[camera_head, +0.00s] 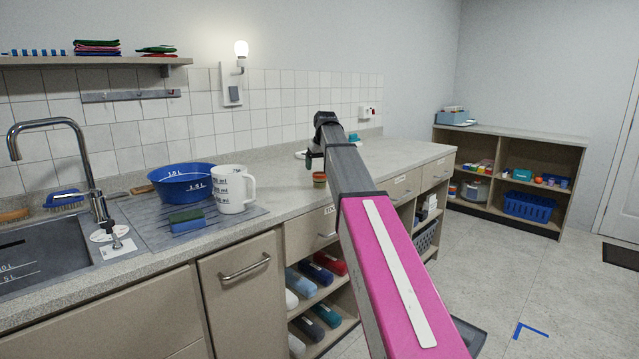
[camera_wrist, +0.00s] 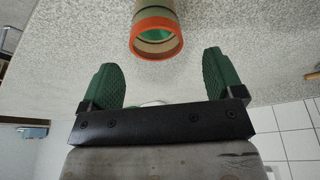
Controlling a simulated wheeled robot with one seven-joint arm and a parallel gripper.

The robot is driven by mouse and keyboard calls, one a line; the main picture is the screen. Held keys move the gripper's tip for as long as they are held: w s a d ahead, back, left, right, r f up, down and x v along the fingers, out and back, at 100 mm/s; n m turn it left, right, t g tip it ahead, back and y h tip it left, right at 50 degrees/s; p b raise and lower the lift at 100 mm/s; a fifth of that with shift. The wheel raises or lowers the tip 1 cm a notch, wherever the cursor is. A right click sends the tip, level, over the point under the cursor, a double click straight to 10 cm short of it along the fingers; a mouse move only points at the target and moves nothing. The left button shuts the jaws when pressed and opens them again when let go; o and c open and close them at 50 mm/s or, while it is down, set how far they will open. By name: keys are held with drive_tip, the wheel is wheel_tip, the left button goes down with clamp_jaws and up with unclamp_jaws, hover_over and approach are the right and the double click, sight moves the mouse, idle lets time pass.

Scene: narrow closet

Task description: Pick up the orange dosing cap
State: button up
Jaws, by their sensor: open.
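The orange dosing cap (camera_head: 319,180) stands on the counter near its front edge, just below my gripper (camera_head: 312,158) in the head view. In the wrist view the cap (camera_wrist: 156,48) shows an orange rim, a green inside and a pale body behind. It lies ahead of and between the two green fingers of my gripper (camera_wrist: 160,68). The fingers are wide apart, nothing is between their pads, and neither seems to touch the cap. In the head view my arm hides part of the counter.
A white measuring jug (camera_head: 233,189), a blue basin (camera_head: 182,182) and a green-blue sponge (camera_head: 187,220) stand on the drainboard to the left. The grey speckled counter (camera_head: 285,205) around the cap is mostly clear. Open shelves with rolled cloths (camera_head: 316,272) are below.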

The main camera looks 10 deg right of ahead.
sight(319, 179)
drive_tip(key=x, duration=0.7)
drive_tip(key=shift+s+d+f, duration=0.15)
drive_tip(key=shift+d+f, duration=0.05)
drive_tip(key=shift+d, duration=0.05)
drive_tip(key=c, duration=1)
